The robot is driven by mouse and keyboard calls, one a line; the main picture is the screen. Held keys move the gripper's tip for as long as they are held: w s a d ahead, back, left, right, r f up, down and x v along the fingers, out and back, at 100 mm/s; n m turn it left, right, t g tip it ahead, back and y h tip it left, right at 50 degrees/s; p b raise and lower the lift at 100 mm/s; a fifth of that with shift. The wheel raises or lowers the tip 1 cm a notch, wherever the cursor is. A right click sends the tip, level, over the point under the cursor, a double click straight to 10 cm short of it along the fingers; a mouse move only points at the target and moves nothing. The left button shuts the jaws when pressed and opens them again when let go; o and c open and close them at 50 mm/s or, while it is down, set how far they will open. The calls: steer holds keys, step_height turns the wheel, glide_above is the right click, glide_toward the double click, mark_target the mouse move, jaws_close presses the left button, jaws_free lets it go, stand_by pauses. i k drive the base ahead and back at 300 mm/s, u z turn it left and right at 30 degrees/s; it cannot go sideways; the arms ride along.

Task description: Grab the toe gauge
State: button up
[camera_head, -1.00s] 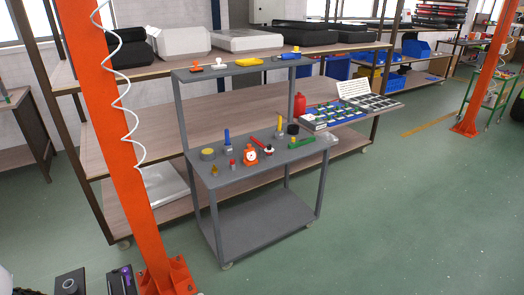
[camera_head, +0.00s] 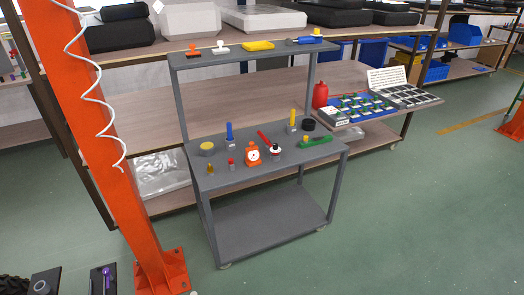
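A small orange device with a round white dial (camera_head: 252,154) stands on the middle shelf of a grey cart (camera_head: 270,216). It is the only item there with a visible dial; I cannot tell for sure that it is the toe gauge. Around it stand a blue-handled tool (camera_head: 229,134), a red-handled tool (camera_head: 265,139), a yellow-handled tool (camera_head: 292,121), a green tool (camera_head: 316,142) and several small pieces. The cart's top shelf holds a yellow block (camera_head: 258,45), a blue tool (camera_head: 304,40) and two small stamp-like items. My gripper is not in view.
An orange post (camera_head: 110,150) with a coiled white hose stands left of the cart. A wooden shelf rack (camera_head: 140,105) is close behind it. A tray of parts (camera_head: 350,108) and a red bottle (camera_head: 320,94) are at the right. Green floor is open in front and to the right.

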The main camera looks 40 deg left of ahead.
mark_target(252, 153)
steer(key=i, duration=1.4)
steer(key=u, duration=3.55)
steer(key=i, duration=0.15)
steer(key=z, duration=0.3)
